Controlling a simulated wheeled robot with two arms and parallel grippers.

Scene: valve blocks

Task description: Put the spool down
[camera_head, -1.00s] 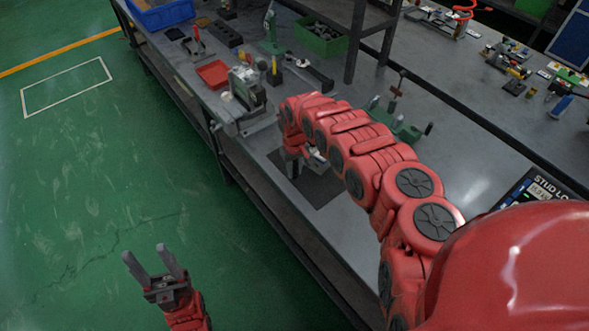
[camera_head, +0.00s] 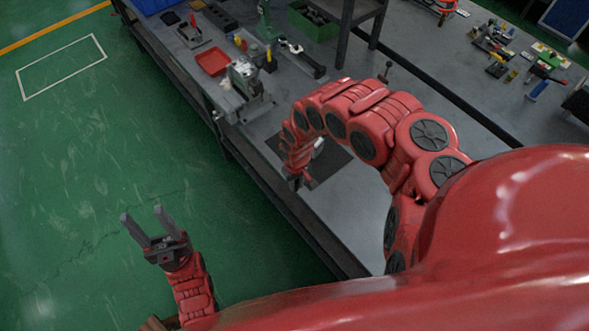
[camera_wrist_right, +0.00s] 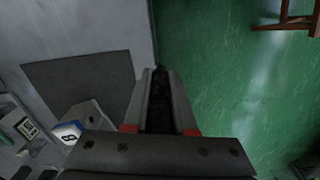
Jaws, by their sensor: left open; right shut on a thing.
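My right gripper (camera_head: 298,183) points down near the front edge of the workbench, by the dark mat (camera_head: 333,165). In the right wrist view its fingers (camera_wrist_right: 165,105) are closed around a dark, narrow thing (camera_wrist_right: 160,112), which looks like the spool. Its lower end is hidden, so I cannot tell whether it touches anything. A grey block with a white and blue label (camera_wrist_right: 72,132) stands at the mat's edge in the right wrist view. My left gripper (camera_head: 145,232) is open and empty over the green floor, away from the bench.
A grey machine or vise (camera_head: 243,80) stands on the bench beyond the mat, with a red tray (camera_head: 212,62) behind it. A green bin (camera_head: 312,22) is further back. The mat has bare surface beside the right gripper.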

